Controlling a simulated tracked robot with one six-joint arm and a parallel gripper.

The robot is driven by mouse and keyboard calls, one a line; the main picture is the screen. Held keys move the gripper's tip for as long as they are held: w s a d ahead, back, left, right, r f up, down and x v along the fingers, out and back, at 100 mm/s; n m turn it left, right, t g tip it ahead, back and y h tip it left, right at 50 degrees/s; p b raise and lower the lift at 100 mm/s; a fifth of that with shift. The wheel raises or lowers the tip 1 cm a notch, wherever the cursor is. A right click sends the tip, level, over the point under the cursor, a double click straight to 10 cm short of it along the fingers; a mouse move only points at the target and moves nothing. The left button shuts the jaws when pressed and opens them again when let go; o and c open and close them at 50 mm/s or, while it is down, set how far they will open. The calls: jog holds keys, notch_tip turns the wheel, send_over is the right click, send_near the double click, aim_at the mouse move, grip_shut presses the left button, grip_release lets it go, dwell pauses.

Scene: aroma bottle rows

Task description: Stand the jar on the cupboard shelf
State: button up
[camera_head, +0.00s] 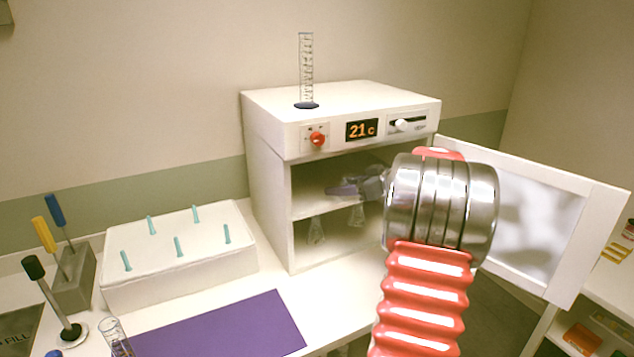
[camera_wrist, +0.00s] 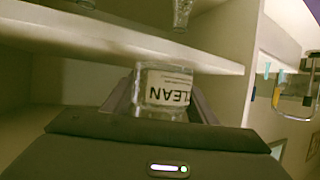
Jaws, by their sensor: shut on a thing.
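The jar (camera_wrist: 165,90) is clear glass with a white label reading CLEAN, upside down in the tilted wrist view. My gripper (camera_wrist: 160,98) is shut on it, with a dark finger on either side. In the head view my gripper (camera_head: 347,189) reaches into the upper compartment of the white cupboard (camera_head: 268,178). The jar cannot be clearly made out there. The cupboard shelf (camera_head: 308,206) lies just below the gripper; its edge also crosses the wrist view (camera_wrist: 120,38). The jar's base is close to the shelf, but I cannot tell whether they touch.
Glass flasks (camera_head: 316,231) stand in the lower compartment. The cupboard door (camera_head: 535,215) is open to the right. A glass cylinder (camera_head: 306,70) stands on top. A white peg block (camera_head: 180,262) and a purple mat (camera_head: 225,328) lie to the left.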

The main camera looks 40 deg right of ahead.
aim_at(316, 188)
jog(key=w, duration=0.6)
jog(key=shift+a, duration=0.25)
jog(key=shift+w, duration=0.1)
jog(key=w, duration=0.3)
jog(key=shift+w+a, duration=0.1)
jog(key=shift+a, duration=0.1)
jog(key=shift+w+f, duration=0.2)
jog(key=shift+f, duration=0.55)
jog(key=shift+f, duration=0.1)
jog(key=o, duration=1.1)
